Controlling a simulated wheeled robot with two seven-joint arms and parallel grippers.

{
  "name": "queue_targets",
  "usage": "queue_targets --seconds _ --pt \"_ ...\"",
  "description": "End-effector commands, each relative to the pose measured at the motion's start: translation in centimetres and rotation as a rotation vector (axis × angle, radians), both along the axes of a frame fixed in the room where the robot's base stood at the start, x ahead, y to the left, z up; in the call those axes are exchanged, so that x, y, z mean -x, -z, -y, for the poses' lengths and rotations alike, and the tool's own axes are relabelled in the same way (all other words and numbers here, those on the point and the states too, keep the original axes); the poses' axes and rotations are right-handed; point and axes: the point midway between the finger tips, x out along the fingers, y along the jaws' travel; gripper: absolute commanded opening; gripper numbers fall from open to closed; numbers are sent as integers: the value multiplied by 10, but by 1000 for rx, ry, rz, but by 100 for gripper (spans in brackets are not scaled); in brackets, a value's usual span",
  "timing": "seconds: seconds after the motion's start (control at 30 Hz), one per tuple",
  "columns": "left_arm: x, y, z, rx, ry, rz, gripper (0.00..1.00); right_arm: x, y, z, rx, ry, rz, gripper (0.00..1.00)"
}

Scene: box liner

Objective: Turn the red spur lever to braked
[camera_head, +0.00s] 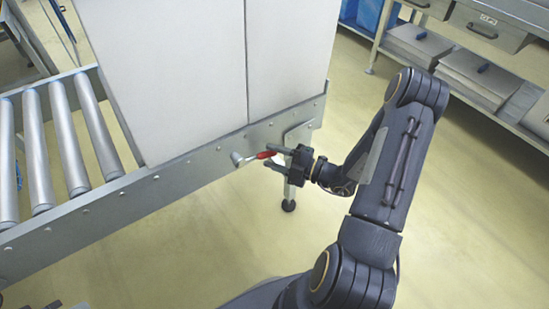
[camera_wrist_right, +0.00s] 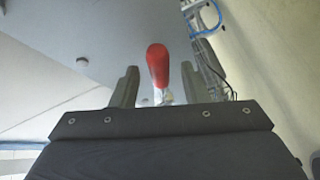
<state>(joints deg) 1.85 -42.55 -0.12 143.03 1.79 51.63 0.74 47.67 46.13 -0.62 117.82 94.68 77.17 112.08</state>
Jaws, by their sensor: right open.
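The red spur lever (camera_head: 265,155) is mounted on the side rail of the roller conveyor. In the right wrist view the red grip (camera_wrist_right: 158,65) stands between the two open fingers (camera_wrist_right: 151,88), with visible gaps on both sides. My left gripper is not in view.
The roller conveyor (camera_head: 150,192) carries large pale boxes (camera_head: 180,75) above the lever. A shelf unit (camera_head: 480,90) with drawers and boxes is at the upper right. The floor (camera_head: 200,250) in front is clear.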

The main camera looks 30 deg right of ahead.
Motion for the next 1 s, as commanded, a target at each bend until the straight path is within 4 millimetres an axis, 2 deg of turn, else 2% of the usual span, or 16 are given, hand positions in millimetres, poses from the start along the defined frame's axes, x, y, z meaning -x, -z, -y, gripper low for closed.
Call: queue_targets --seconds 0.2,0.5,1.0 --pt "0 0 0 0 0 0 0 0 0 0 1 0 1 40" --pt "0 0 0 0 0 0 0 0 0 0 1 0 1 1" --pt "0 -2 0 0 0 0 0 1 6 -2 -51 0 -4 0"
